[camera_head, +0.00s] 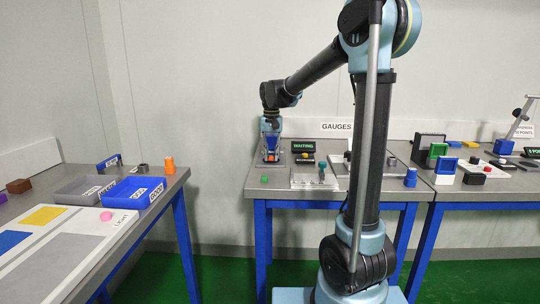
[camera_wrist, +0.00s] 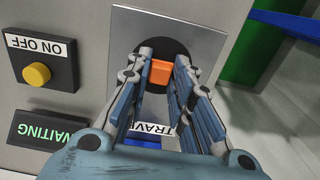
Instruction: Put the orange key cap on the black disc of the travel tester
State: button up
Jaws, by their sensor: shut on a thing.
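The orange key cap (camera_wrist: 160,73) is between the fingertips of my gripper (camera_wrist: 161,68) in the wrist view, and the fingers are shut on it. The black disc (camera_wrist: 152,47) of the travel tester (camera_wrist: 201,38) lies directly behind the cap on a light grey plate. Whether the cap touches the disc cannot be told. A label reading "TRAVE" is partly hidden by the fingers.
A yellow button (camera_wrist: 37,74) under an "ON OFF" label and a green "WAITING" display (camera_wrist: 48,130) sit beside the tester. The display also shows in the head view (camera_head: 303,147). A blue bin (camera_head: 131,193) stands on the left table.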

jog(key=o, duration=0.7)
jog(key=shift+r, duration=0.1)
notch_tip(320, 180, up, 12)
dwell(0.4)
